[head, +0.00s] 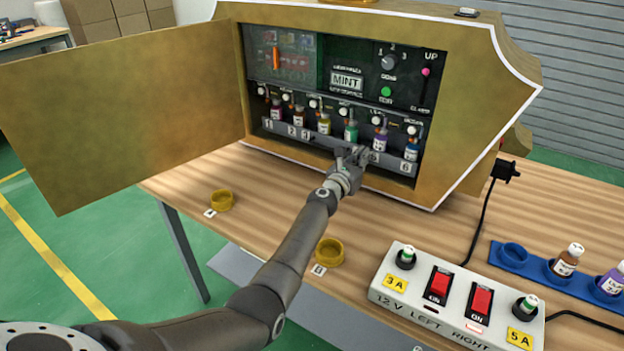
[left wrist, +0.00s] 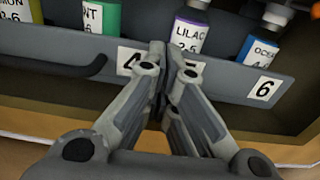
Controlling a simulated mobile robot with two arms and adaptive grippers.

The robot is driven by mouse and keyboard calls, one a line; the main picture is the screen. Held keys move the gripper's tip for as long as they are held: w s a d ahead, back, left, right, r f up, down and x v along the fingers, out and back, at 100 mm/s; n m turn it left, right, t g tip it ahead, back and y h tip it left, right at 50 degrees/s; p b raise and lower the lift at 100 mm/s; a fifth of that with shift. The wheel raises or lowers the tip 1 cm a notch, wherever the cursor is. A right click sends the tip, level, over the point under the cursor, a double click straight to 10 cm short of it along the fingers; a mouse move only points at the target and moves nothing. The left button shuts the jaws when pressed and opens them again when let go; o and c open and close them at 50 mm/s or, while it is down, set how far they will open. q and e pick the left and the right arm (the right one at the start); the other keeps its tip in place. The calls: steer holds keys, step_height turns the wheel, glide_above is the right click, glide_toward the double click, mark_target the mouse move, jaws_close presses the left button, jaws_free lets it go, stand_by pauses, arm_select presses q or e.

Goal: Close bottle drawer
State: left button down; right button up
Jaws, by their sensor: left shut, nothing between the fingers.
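The bottle drawer is a long grey tray with a numbered front (head: 327,146), low inside the gold cabinet (head: 470,110). Several small bottles with coloured liquids stand in it. I cannot tell how far it sticks out. The left wrist view shows its front (left wrist: 222,78), with a dark handle bar (left wrist: 62,69) at the left and a label 6 at the right. My left gripper (head: 352,155) is shut and empty, its tips at the drawer front below the lilac bottle (left wrist: 188,30). Its fingers (left wrist: 161,58) partly hide a label; contact is unclear. My right gripper is out of view.
The cabinet's gold door (head: 120,110) stands open at the left. A white switch box (head: 455,300) and a blue bottle rack (head: 535,268) are on the wooden table at the right. Two yellow rings (head: 221,200) (head: 329,252) lie near my left arm.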

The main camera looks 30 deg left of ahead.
arm_select(q)
steer(key=shift+s, duration=0.1)
steer(key=s+p, duration=0.2)
steer(key=shift+s+r+p, duration=0.1)
steer(key=shift+r+p, duration=0.05)
steer(key=shift+p, duration=0.15)
steer(key=s+p, duration=0.1)
steer(key=s, duration=0.2)
steer(key=s+p, duration=0.2)
steer(key=s, duration=0.1)
steer(key=s+p, duration=0.2)
steer(key=shift+s+a, duration=0.4)
steer(key=shift+s, duration=0.4)
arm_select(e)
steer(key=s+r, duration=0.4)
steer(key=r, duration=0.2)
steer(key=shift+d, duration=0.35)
